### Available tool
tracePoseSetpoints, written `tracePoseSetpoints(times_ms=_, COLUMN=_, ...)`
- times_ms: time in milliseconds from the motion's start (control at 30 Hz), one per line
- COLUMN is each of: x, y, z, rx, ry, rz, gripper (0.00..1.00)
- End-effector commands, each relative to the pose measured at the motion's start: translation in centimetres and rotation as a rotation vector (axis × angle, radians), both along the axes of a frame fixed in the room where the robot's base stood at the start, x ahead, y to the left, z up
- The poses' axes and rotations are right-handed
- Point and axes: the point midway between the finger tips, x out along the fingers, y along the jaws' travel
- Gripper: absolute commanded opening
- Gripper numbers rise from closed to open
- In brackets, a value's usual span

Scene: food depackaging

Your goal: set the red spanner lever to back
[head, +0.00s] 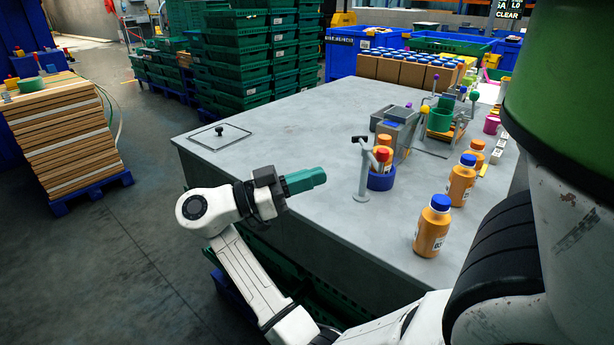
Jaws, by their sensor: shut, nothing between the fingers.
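The red spanner lever shows as a red ball knob (381,154) on a dark arm that slopes up to the top of a thin grey post (362,175). The post stands on the grey table. The knob is at the lower right end of the arm, in front of an orange bottle in a blue round holder (381,181). My gripper (322,176) has teal fingers and points right, above the table's front left edge. It is shut and empty, left of the post and apart from it.
Orange bottles with blue caps (433,226) stand at the right of the grey table (270,130). Behind the post are grey boxes (396,128) and a green container (440,119) among coloured knobs. A hatch with a black knob (219,131) is at left. The table's middle is clear.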

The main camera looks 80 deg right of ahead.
Motion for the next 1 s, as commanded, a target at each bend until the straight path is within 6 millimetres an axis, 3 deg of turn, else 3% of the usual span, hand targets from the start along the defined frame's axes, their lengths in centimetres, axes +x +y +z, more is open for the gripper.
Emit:
tracePoseSetpoints(times_ms=300, x=-5.7, y=-2.7, z=1.4, rx=0.001, ry=0.001, rz=-0.002, gripper=0.0)
tracePoseSetpoints(times_ms=500, x=-8.0, y=-4.0, z=1.9, rx=0.001, ry=0.0, rz=0.0, gripper=0.0)
tracePoseSetpoints(times_ms=1000, x=-9.0, y=-4.5, z=1.9, rx=0.003, ry=0.0, rz=0.002, gripper=0.0)
